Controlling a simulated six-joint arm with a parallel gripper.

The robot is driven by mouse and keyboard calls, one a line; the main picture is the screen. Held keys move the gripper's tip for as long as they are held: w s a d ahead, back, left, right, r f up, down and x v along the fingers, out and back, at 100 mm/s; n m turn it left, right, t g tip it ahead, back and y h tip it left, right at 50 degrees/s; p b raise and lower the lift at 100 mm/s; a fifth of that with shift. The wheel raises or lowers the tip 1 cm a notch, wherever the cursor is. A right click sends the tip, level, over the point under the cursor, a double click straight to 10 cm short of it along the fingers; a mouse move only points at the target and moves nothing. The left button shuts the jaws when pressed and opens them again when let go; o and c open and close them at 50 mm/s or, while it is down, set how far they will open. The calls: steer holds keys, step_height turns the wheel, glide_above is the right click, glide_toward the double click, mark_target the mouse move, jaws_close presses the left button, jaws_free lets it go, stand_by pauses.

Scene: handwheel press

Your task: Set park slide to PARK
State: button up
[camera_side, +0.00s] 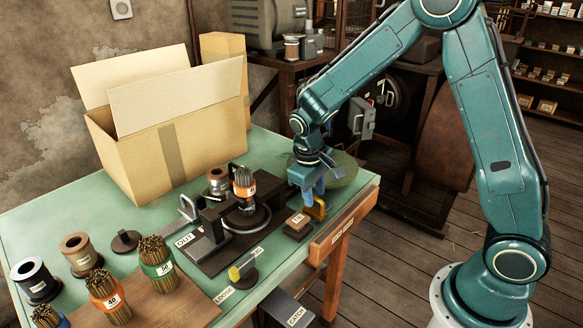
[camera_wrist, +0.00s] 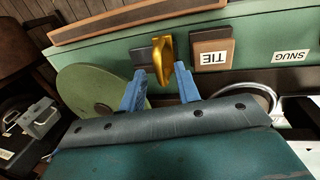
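A gold upright handle (camera_wrist: 163,58) on a dark base lies straight ahead between my fingertips in the wrist view. It also shows in the side view (camera_side: 317,209) near the right end of the green table, by its front edge. It may be the park slide; I read no PARK label by it. My gripper (camera_wrist: 160,70) is open. Its two blue fingers are apart, with gaps on both sides of the handle. In the side view my gripper (camera_side: 313,190) points down at the handle; whether the fingers touch it is hard to tell there.
A TIE block (camera_side: 298,225) stands beside the handle, left in the side view. The dark press (camera_side: 225,250) with a brush bundle (camera_side: 243,182) is further left. A yellow-tipped lever (camera_side: 243,268) stands in front. A large carton (camera_side: 175,130) stands behind. A green disc (camera_wrist: 100,90) is close by.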

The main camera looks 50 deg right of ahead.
mark_target(316, 209)
jaws_close()
steer(key=shift+d, duration=2)
jaws_free()
step_height(316, 209, up, 14)
steer(key=a, duration=0.2)
steer(key=shift+a+f, duration=0.2)
steer(key=shift+a, duration=0.15)
